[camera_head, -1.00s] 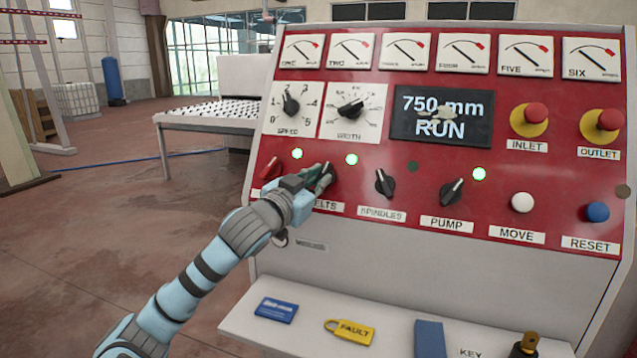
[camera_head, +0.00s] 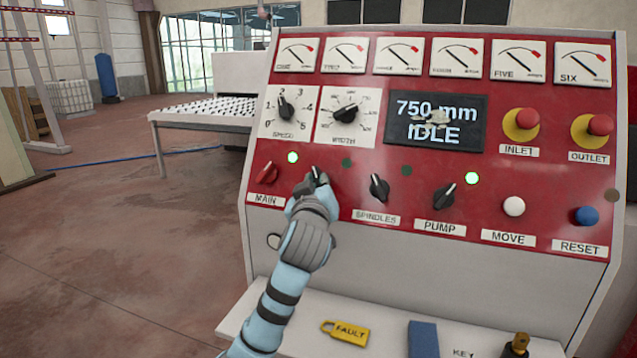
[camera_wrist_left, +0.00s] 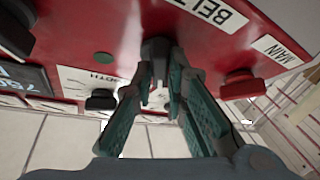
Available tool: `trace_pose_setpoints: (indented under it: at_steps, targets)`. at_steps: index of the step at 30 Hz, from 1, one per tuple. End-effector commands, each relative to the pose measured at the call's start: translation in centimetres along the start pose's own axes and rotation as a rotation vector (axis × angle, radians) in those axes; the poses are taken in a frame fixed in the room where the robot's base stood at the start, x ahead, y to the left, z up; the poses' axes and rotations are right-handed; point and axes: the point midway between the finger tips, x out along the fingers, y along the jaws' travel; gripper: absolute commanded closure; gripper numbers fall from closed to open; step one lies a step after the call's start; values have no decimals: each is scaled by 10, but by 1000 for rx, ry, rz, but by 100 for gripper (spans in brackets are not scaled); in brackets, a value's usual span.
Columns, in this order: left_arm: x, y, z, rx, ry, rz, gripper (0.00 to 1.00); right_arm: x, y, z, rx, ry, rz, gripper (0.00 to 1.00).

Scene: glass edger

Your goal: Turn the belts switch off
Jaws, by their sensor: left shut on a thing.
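The belts switch (camera_head: 317,172) is a black rotary knob on the red panel, between the main switch (camera_head: 267,172) and the spindles switch (camera_head: 378,187). My left gripper (camera_head: 314,183) is shut on this knob. The left wrist view shows the fingers (camera_wrist_left: 161,80) on both sides of the belts switch (camera_wrist_left: 156,46), under its BELTS label (camera_wrist_left: 211,10). The gripper hides that label in the head view. The lamp (camera_head: 347,163) above the belts switch is dark. The display (camera_head: 434,122) reads 750 mm and IDLE. My right gripper is not in view.
The lamps above main (camera_head: 292,157) and pump (camera_head: 471,178) glow green. The pump switch (camera_head: 444,197), white move button (camera_head: 514,206) and blue reset button (camera_head: 585,215) lie to the right.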

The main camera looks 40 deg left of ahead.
Motion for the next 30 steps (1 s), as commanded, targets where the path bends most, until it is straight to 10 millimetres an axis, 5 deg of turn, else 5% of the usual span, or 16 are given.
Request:
trace_pose_setpoints:
  at_steps: [18,19,22,30]
  targets:
    - [0,3,-4,-44,11,-20,100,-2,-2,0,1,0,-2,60]
    - [0,3,-4,-44,11,-20,84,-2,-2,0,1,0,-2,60]
    - [0,2,-3,-43,9,-21,68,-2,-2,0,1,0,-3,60]
    - [0,0,-2,-41,5,-25,67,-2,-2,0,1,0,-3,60]
